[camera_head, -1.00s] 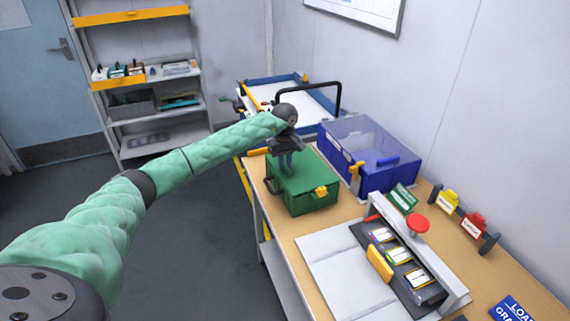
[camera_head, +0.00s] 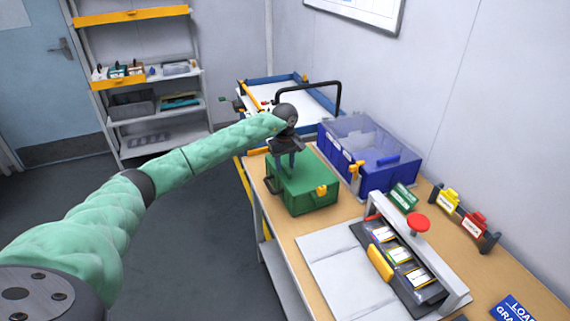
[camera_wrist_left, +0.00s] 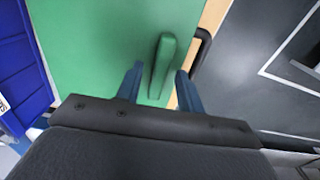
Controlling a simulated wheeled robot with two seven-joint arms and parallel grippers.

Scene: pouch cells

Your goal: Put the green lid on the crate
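The green crate (camera_head: 303,200) stands on the workbench with the flat green lid (camera_head: 312,175) on top of it, as far as I can see. A yellow latch is on its front. My left gripper (camera_head: 286,172) points down over the lid. In the left wrist view, the lid (camera_wrist_left: 95,50) fills the middle and its raised green handle (camera_wrist_left: 163,62) lies between the two blue fingers of my left gripper (camera_wrist_left: 159,70). The fingers are open, with a clear gap on the left of the handle. My right gripper is not in view.
A blue bin (camera_head: 352,172) stands close to the right of the crate. A blue-rimmed tray (camera_head: 272,80) with a black bar is behind. A press with a red knob (camera_head: 418,223) and pouch cells is in front. A shelf (camera_head: 160,142) stands at the back left.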

